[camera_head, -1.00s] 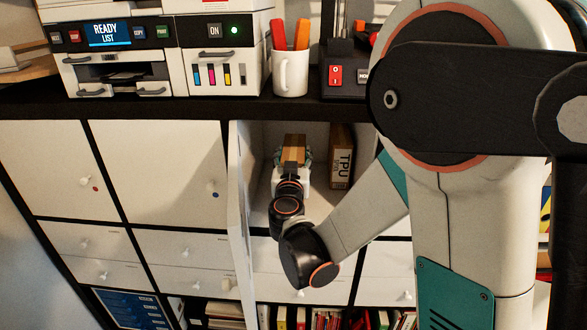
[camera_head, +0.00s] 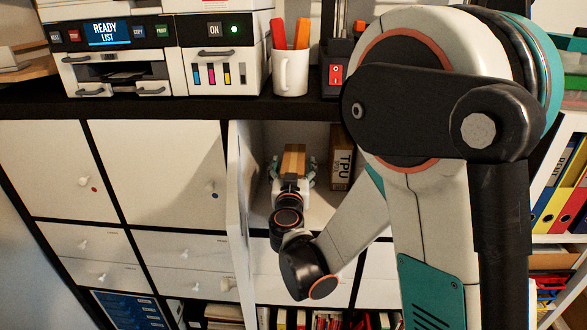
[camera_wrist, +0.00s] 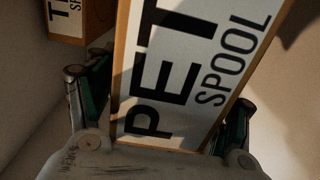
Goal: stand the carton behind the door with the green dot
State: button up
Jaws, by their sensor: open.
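The carton (camera_head: 295,158), tan with a white label reading "PET SPOOL", stands in the open compartment of the shelf. It fills the middle of the wrist view (camera_wrist: 185,75), where it looks tilted. My gripper (camera_head: 293,174) is open, with one finger on each side of the carton's near part. The base of the carton is hidden behind my gripper. The open door (camera_head: 240,205) is swung out on the compartment's left, seen nearly edge-on; I cannot see a green dot on it.
A "TPU" carton (camera_head: 342,169) stands at the compartment's right; its lower part also shows in the wrist view (camera_wrist: 80,18). Closed doors with a red dot (camera_head: 95,189) and a blue dot (camera_head: 212,183) are to the left. A printer (camera_head: 165,50) and mug (camera_head: 290,72) stand on top.

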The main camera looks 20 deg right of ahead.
jog(key=shift+r, duration=0.2)
jog(key=v, duration=1.2)
